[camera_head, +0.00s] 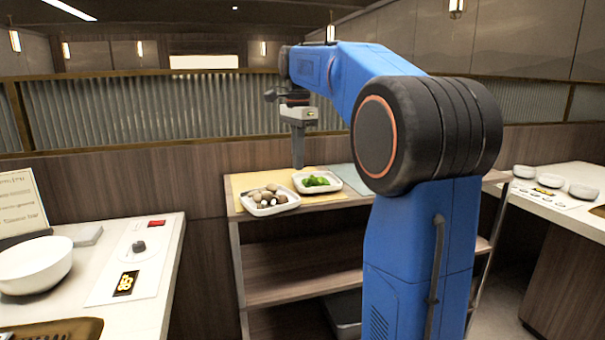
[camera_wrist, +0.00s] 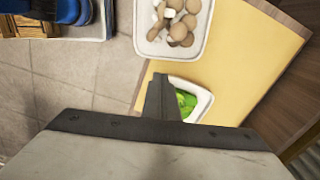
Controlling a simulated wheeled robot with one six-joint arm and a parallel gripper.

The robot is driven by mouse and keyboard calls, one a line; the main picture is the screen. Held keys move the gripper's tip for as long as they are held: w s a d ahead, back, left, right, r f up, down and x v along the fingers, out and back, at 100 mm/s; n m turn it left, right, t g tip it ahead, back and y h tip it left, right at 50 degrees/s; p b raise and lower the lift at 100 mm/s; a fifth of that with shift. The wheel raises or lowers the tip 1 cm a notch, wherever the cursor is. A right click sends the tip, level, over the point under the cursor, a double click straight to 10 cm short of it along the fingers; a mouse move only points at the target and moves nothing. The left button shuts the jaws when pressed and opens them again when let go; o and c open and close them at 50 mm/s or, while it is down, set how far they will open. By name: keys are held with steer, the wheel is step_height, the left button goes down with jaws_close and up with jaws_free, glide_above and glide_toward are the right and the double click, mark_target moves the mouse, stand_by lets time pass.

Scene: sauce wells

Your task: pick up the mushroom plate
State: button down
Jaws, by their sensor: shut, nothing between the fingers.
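The mushroom plate (camera_head: 268,201) is a white dish of brown and pale mushrooms on the left part of the shelf top. It also shows at the top of the wrist view (camera_wrist: 151,46), cut off by the frame edge. My gripper (camera_head: 298,165) points down above the back of the shelf, behind the two dishes, with shut, empty fingers. In the wrist view my gripper (camera_wrist: 161,82) overlaps the white dish of green vegetables (camera_wrist: 201,103) and hides part of it. My gripper is apart from the mushroom plate.
The green vegetable dish (camera_head: 318,188) stands close to the right of the mushroom plate. Both are on a yellow mat (camera_head: 243,182) on the wooden shelf unit (camera_head: 300,253). A white counter with a bowl (camera_head: 36,268) is at left; another counter (camera_head: 585,215) with small bowls is at right.

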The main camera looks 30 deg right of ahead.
mark_target(292, 193)
step_height(292, 193, down, 9)
steer(key=shift+r, duration=0.1)
stand_by(0.3)
steer(key=shift+w+a, duration=0.1)
steer(key=shift+a, duration=0.95)
